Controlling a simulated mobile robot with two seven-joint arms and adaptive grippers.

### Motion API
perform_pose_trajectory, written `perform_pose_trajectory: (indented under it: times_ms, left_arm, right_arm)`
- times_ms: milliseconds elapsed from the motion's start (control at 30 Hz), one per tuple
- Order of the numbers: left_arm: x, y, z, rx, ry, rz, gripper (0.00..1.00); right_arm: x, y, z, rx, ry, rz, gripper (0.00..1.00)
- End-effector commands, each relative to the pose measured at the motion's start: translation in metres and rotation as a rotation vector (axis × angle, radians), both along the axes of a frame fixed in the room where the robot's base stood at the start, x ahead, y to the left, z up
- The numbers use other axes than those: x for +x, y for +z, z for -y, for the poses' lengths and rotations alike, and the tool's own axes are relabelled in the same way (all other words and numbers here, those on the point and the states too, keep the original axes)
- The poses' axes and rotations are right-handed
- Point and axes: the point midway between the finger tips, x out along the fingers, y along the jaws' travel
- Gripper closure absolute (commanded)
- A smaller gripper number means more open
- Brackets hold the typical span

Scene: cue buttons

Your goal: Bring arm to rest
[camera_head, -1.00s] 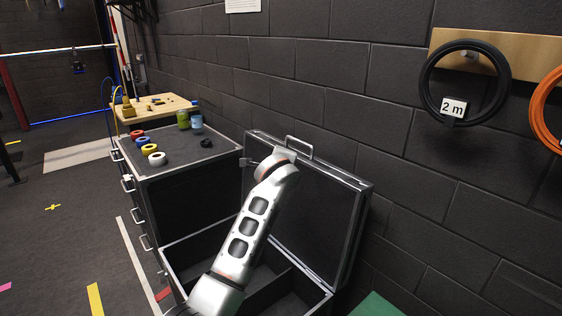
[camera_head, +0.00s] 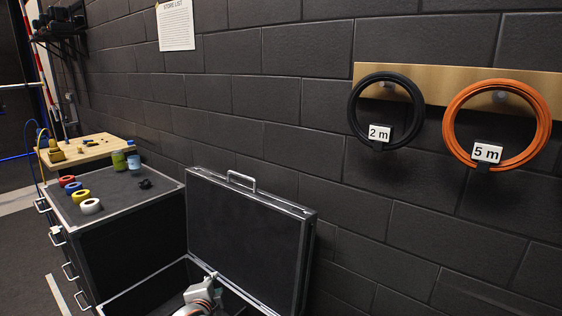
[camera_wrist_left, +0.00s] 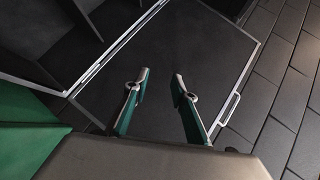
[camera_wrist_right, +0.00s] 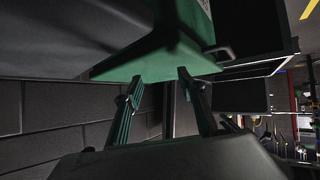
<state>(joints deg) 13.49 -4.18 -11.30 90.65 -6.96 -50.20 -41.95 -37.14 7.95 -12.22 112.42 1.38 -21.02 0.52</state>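My left arm shows only as a small piece at the bottom of the head view, with the gripper end (camera_head: 208,290) low in front of the open black case (camera_head: 249,238). In the left wrist view my left gripper (camera_wrist_left: 162,80) is open, with nothing between its two fingers. Behind the fingers is the dark panel of the case lid (camera_wrist_left: 190,50). My right gripper (camera_wrist_right: 159,80) shows only in the right wrist view. Its fingers are apart and empty, and a green surface (camera_wrist_right: 150,63) is close by their tips.
A black drawer cabinet (camera_head: 125,195) stands at left, with several tape rolls, such as a white one (camera_head: 91,206), on top. A black 2 m cable coil (camera_head: 355,110) and an orange 5 m coil (camera_head: 545,120) hang on the wall.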

Motion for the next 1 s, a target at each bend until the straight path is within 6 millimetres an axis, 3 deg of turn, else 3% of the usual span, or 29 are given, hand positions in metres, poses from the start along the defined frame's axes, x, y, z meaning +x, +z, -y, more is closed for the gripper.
perform_pose_trajectory:
  times_ms: [33,200,500,800,1000]
  left_arm:
    - [-0.02,-0.022,-0.003,-0.049,0.012,-0.014,0.74]
    - [-0.082,-0.074,-0.006,-0.238,0.061,-0.044,0.74]
    - [-0.203,-0.139,-0.008,-0.575,0.165,-0.112,0.74]
    - [-0.316,-0.163,-0.006,-0.883,0.282,-0.186,0.74]
    - [-0.349,-0.164,-0.004,-0.981,0.323,-0.211,0.74]
  right_arm:
    - [0.0,0.0,0.0,0.0,0.0,0.0,0.6]
    - [0.0,0.0,0.0,0.0,0.0,0.0,0.6]
    - [0.0,0.0,0.0,-0.001,0.0,-0.001,0.6]
    - [0.0,0.0,0.0,-0.002,-0.001,-0.001,0.6]
    - [0.0,-0.001,0.001,-0.001,0.0,-0.002,0.6]
